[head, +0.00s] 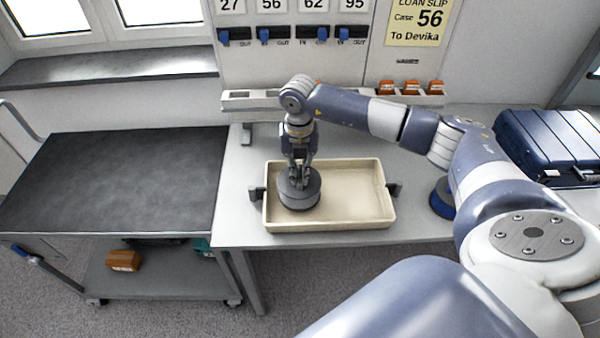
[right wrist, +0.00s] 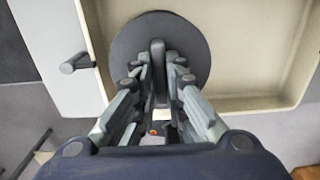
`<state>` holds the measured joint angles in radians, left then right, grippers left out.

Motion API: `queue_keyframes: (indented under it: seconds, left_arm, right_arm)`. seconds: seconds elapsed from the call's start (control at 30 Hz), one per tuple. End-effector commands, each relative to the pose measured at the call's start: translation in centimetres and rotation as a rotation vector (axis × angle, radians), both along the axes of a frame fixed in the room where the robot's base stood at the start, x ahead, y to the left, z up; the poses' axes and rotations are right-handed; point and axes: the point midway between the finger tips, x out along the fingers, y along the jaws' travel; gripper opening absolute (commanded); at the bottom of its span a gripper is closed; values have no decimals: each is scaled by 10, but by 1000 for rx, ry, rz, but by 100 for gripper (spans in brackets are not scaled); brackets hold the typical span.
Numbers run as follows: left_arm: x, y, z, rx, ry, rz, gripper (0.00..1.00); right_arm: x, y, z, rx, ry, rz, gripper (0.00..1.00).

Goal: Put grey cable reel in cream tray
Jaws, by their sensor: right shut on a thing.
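The grey cable reel (head: 299,190) is a dark round disc in the left part of the cream tray (head: 380,212) in the head view. It also shows in the right wrist view (right wrist: 190,40), with an upright handle in its middle. My right gripper (head: 299,172) points down over the reel and is shut on its handle; the fingers show on both sides of the handle in the right wrist view (right wrist: 158,75). I cannot tell whether the reel touches the tray floor. The tray (right wrist: 255,104) has dark handles at both ends. My left gripper is not in view.
The tray stands on a light grey table (head: 240,200). A dark-topped cart (head: 120,180) stands to the left. A blue case (head: 550,145) and a blue round object (head: 442,200) are right of the tray. Orange blocks (head: 410,88) sit on the back rail.

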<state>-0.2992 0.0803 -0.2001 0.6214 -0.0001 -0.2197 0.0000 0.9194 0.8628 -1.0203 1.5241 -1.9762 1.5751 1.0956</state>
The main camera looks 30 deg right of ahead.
Motion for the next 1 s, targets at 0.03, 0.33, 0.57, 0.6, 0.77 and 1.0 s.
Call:
queue_keyframes:
  seconds: [0.03, 0.33, 0.57, 0.6, 0.77, 1.0]
  left_arm:
    - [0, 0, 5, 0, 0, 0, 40]
    - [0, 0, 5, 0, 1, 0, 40]
    - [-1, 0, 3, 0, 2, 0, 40]
    - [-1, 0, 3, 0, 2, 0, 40]
    - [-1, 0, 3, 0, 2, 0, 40]
    - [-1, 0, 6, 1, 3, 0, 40]
  right_arm:
    - [0, 0, -6, 1, 1, -1, 0]
    - [1, 0, -17, 1, -3, 0, 0]
    - [0, 0, -21, -1, -1, 0, 25]
    - [0, 0, -22, 0, 0, 0, 31]
    - [0, 0, -21, 0, 0, 0, 31]
    - [0, 0, -17, -1, -1, 0, 31]
